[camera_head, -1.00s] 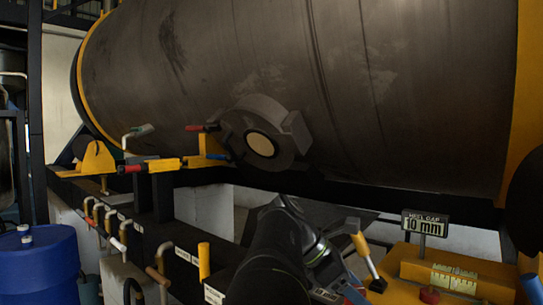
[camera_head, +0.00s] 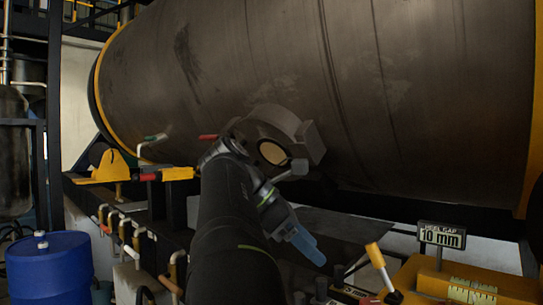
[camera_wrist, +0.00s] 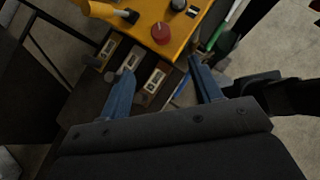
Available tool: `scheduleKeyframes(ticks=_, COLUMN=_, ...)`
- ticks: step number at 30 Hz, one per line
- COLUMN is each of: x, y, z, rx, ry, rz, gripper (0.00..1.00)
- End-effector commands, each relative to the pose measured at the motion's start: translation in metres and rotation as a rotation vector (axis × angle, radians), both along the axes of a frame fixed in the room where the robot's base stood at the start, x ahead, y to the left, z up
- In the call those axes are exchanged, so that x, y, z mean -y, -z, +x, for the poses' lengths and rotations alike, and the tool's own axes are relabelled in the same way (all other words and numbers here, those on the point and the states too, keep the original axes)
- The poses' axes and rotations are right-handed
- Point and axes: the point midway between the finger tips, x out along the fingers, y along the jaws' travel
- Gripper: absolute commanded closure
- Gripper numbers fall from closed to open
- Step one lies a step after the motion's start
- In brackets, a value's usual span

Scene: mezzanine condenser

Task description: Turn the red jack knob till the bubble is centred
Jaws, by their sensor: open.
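The red knob (camera_wrist: 161,33) stands on a yellow housing (camera_wrist: 140,12) at the top of the wrist view. In the head view this yellow housing (camera_head: 425,280) is at the lower right, carrying a pale yellow-green graduated vial (camera_head: 471,292). I cannot make out the bubble. My gripper (camera_wrist: 160,68) has its two blue fingers spread wide and nothing between them. The red knob lies beyond the fingertips, apart from them. In the head view my gripper (camera_head: 312,250) is left of the yellow housing.
A "HEEL GAP 10 mm" sign (camera_head: 441,236) and a yellow-handled lever (camera_head: 377,257) rise by the housing. Several small blocks with pale inserts (camera_wrist: 155,78) lie below the knob in the wrist view. The large drum (camera_head: 400,100) fills the back; a blue barrel (camera_head: 50,268) stands left.

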Motion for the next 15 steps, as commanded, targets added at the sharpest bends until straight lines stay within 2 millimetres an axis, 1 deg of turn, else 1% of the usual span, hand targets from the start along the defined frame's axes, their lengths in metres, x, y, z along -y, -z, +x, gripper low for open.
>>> scheduleKeyframes(ticks=3, x=0.001, y=-0.004, z=0.018, rx=0.064, ry=-0.09, rz=0.093, gripper=0.41)
scheduleKeyframes(ticks=8, x=-0.003, y=-0.014, z=0.043, rx=0.16, ry=-0.213, rz=0.198, gripper=0.41)
scheduleKeyframes(ticks=11, x=-0.006, y=-0.025, z=0.058, rx=0.231, ry=-0.29, rz=0.254, gripper=0.41)
scheduleKeyframes(ticks=15, x=-0.012, y=-0.045, z=0.076, rx=0.339, ry=-0.39, rz=0.32, gripper=0.41)
